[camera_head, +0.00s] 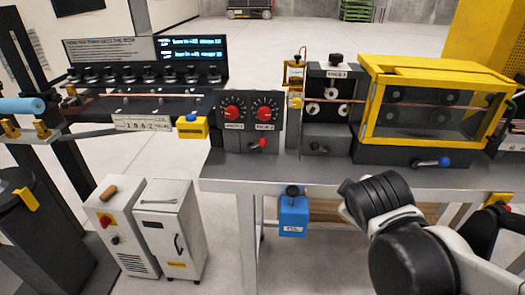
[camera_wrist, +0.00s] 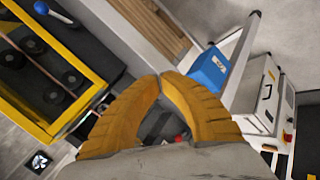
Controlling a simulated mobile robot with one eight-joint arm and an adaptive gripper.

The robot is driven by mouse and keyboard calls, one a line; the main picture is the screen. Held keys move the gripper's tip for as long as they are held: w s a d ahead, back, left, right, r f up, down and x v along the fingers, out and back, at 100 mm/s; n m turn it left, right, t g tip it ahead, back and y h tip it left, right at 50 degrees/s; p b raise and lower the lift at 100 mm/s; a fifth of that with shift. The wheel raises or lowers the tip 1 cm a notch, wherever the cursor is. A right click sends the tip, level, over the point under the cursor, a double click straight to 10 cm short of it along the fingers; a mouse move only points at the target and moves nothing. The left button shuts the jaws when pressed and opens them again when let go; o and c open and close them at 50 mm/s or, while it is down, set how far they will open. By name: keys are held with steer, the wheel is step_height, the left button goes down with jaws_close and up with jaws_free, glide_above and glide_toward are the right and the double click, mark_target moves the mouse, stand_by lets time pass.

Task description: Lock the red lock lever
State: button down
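The red lock lever (camera_head: 258,143) sticks out low on the black control panel (camera_head: 249,120), below two red dials, with its red knob at the right end. My gripper (camera_wrist: 163,76) shows in the wrist view as two yellow fingers curving together, their tips meeting with nothing visible held at them. A small patch of red (camera_wrist: 178,138) shows in the dark gap between the fingers; I cannot tell whether it is the lever or a dial. In the head view my arm is at the lower right, and the gripper's fingers cannot be made out. The lever appears clear of the arm there.
A yellow-framed clear box (camera_head: 430,105) with a blue-knobbed lever (camera_head: 444,161) stands right of the panel. A roller unit (camera_head: 329,105) stands between them. A blue bottle (camera_head: 293,215) hangs at the bench's front edge. White cabinets (camera_head: 170,235) stand lower left. The bench (camera_head: 240,172) is bare before the panel.

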steer(key=w+a+n+t+p, duration=0.15)
steer(key=w+a+n, duration=0.25)
steer(key=w+n, duration=0.45)
steer(key=n+t+y+p, duration=0.15)
steer(key=n+t, duration=0.45)
steer(key=n, duration=1.4)
glide_toward(257, 145)
steer(key=s+d+f, duration=0.2)
steer(key=shift+a+m, duration=0.1)
steer(key=shift+m, duration=0.15)
steer(key=shift+h, duration=0.25)
steer(key=w, duration=0.3)
steer(key=w+f+b, duration=0.1)
steer(key=w, duration=0.6)
steer(key=shift+d+f+b, duration=0.2)
steer(key=shift+d+b, duration=0.1)
steer(key=shift+d, duration=0.05)
